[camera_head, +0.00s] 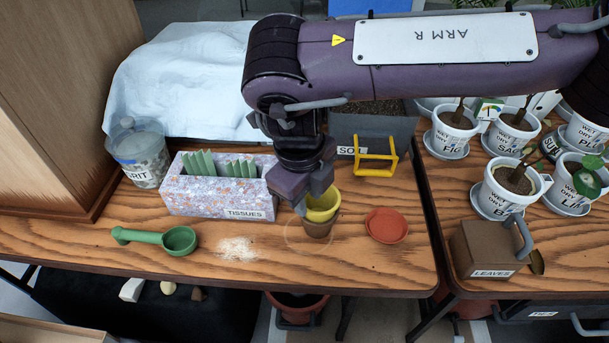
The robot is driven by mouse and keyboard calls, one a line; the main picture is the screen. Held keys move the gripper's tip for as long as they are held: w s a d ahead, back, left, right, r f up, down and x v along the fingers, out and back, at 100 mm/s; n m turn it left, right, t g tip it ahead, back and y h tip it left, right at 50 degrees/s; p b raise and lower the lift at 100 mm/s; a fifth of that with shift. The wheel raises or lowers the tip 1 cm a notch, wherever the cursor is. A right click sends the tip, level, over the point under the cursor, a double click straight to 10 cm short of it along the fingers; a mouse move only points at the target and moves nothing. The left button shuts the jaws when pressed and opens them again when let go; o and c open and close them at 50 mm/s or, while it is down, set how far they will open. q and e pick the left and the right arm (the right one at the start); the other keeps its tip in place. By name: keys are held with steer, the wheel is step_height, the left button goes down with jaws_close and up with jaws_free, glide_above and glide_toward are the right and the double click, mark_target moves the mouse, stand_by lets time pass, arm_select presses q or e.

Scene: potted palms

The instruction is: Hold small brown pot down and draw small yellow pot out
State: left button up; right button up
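A small yellow pot (322,209) sits nested in a small brown pot (319,229) near the front of the wooden table. The yellow rim and upper wall stand above the brown rim. My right gripper (307,197) points down from above at the pots' upper left side. Its dark body covers the back left of the yellow pot. I cannot tell whether its fingers touch the pots or how far apart they are. My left gripper is not in view.
A red-brown saucer (386,225) lies right of the pots. A tissues box (190,194), green scoop (179,240) and pale grit spill (237,248) are to the left. A yellow stand (376,172) and soil bin (350,125) are behind. The table's front edge is close.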

mark_target(309, 210)
steer(key=f, duration=0.4)
steer(key=shift+w+d+f, duration=0.2)
steer(key=shift+w+f, duration=0.05)
steer(key=shift+f, duration=0.15)
jaws_close()
